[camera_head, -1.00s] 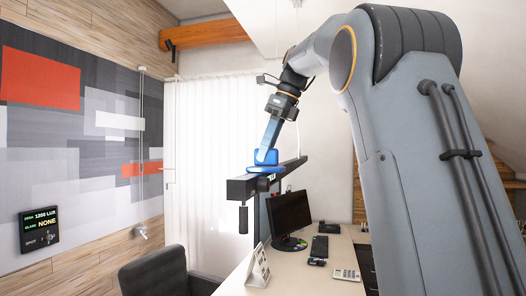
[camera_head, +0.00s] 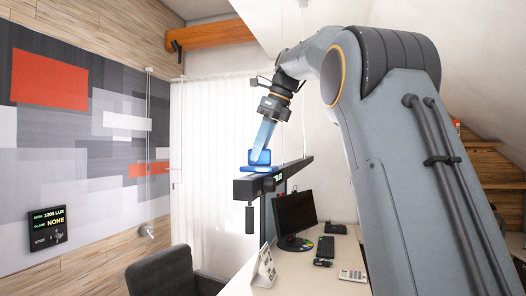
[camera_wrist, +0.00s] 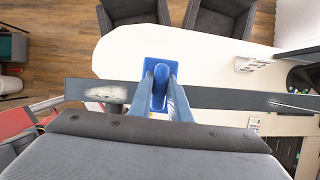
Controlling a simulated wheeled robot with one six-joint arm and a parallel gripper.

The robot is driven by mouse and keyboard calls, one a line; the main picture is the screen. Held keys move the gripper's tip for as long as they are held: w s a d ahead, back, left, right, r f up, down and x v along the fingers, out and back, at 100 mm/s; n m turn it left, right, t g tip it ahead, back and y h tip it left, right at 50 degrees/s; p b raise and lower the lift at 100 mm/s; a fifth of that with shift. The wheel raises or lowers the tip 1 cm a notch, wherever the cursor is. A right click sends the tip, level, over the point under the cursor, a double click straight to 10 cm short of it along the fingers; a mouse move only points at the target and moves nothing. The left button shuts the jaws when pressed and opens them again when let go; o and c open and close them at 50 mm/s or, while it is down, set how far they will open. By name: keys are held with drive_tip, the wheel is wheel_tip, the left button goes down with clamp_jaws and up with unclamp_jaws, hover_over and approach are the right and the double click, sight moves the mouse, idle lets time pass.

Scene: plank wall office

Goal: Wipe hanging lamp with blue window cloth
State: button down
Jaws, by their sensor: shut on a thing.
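The hanging lamp (camera_head: 298,168) is a long dark bar hung level above the desk. It also crosses the wrist view as a dark grey bar (camera_wrist: 225,98). A whitish smudge (camera_wrist: 106,93) lies on its upper face, left of my gripper. My gripper (camera_head: 261,150) points down and is shut on the blue window cloth (camera_head: 252,169), a blue pad with a raised grip. The cloth (camera_wrist: 183,63) sits at the lamp's top near its closer end and appears to touch it. My gripper's fingers (camera_wrist: 160,88) hide part of the cloth.
A white desk (camera_wrist: 120,55) stands below, with a monitor (camera_head: 294,214), a calendar (camera_head: 264,268) and a calculator (camera_head: 352,275). A dark chair (camera_head: 160,272) is at its left.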

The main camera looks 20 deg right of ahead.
drive_tip(key=shift+w+r, duration=0.1)
drive_tip(key=shift+r, duration=2.9)
